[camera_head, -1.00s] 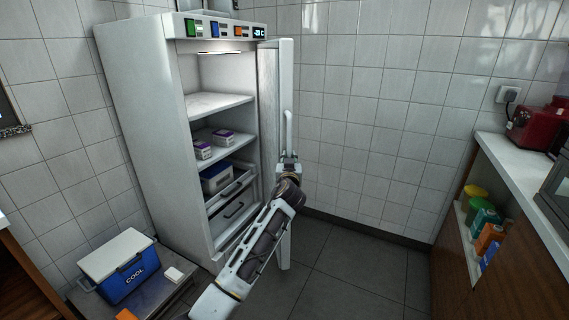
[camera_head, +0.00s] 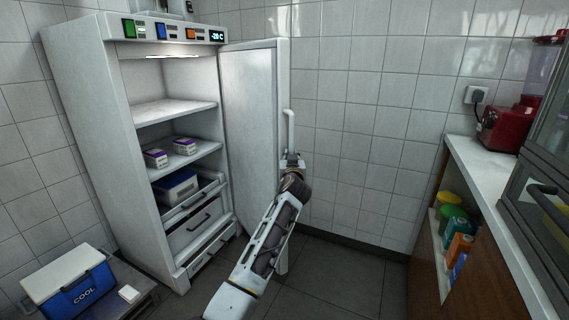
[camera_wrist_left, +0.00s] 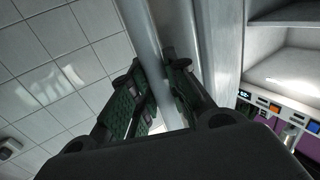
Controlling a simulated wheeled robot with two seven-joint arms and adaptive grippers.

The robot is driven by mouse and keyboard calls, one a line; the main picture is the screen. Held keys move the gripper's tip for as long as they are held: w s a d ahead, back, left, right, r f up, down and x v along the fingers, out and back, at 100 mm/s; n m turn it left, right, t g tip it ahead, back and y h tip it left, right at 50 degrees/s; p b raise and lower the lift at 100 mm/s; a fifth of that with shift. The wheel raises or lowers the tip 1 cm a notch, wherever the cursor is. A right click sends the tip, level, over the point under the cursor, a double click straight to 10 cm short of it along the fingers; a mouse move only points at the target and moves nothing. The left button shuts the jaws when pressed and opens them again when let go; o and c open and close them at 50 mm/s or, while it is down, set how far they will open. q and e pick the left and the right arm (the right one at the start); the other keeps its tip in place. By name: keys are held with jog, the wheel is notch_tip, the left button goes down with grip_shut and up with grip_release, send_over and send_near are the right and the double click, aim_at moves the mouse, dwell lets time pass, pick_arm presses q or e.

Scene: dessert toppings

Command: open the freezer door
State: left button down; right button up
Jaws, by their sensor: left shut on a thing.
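The tall white freezer (camera_head: 75,110) stands at the left of the head view. Its door (camera_head: 252,120) is swung wide open to the right, and its shelves and drawers show. My left gripper (camera_head: 291,162) is at the lower end of the door's upright handle (camera_head: 290,130). In the left wrist view the fingers (camera_wrist_left: 160,90) are closed around the handle bar (camera_wrist_left: 150,40), with the door's edge (camera_wrist_left: 185,35) beside it. My right gripper is in neither view.
Inside the freezer are small purple-and-white boxes (camera_head: 185,146) and a blue-and-white container (camera_head: 176,186). A blue cooler box (camera_head: 80,294) stands at the lower left. A counter (camera_head: 490,170) with a red appliance (camera_head: 508,126) is at the right. The floor between is clear.

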pick_arm(q)
jog(key=shift+w+d, duration=0.25)
jog(key=shift+d, duration=0.15)
jog(key=c, duration=1.4)
grip_release()
jog(key=shift+o, duration=0.2)
jog(key=shift+r, duration=0.15)
notch_tip(320, 180, up, 10)
